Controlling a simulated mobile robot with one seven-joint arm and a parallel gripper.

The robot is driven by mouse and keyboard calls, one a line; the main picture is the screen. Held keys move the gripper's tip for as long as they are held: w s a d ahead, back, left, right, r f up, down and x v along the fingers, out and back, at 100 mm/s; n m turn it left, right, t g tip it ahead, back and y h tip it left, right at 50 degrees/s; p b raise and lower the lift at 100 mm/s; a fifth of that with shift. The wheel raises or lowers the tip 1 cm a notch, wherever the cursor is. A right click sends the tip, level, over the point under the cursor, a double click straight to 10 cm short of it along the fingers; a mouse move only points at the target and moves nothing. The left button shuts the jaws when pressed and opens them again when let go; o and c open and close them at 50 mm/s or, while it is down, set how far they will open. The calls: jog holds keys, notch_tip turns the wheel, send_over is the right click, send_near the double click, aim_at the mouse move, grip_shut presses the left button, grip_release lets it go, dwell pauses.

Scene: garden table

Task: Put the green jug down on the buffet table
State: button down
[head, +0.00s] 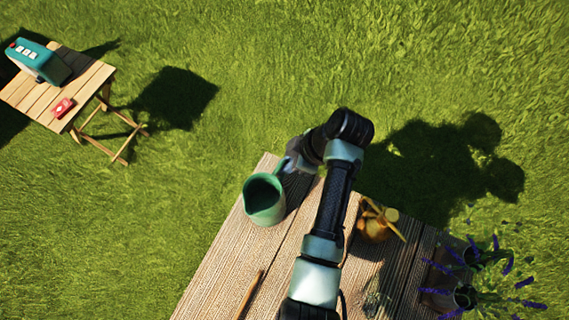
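The green jug (265,198) is at the far left edge of the large wooden table (215,275) in the head view, with its open top facing up toward the camera. My gripper (291,160) is at the jug's upper right side, by its handle. The fingers are small and partly hidden by my wrist, so I cannot see clearly how they meet the handle. I cannot tell whether the jug's base touches the tabletop or is held above it.
A golden-brown pot (374,228) with sticks stands right of my arm. Purple-flowered plants (465,296) stand at the lower right. A thin wooden stick (250,295) lies at the front. A small folding table (88,88) with a teal box (38,60) and red item (63,107) stands far left.

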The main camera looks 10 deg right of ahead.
jog(key=shift+f, duration=0.45)
jog(key=c, duration=0.9)
grip_release()
jog(key=shift+p+v, duration=1)
jog(key=shift+v, duration=5.05)
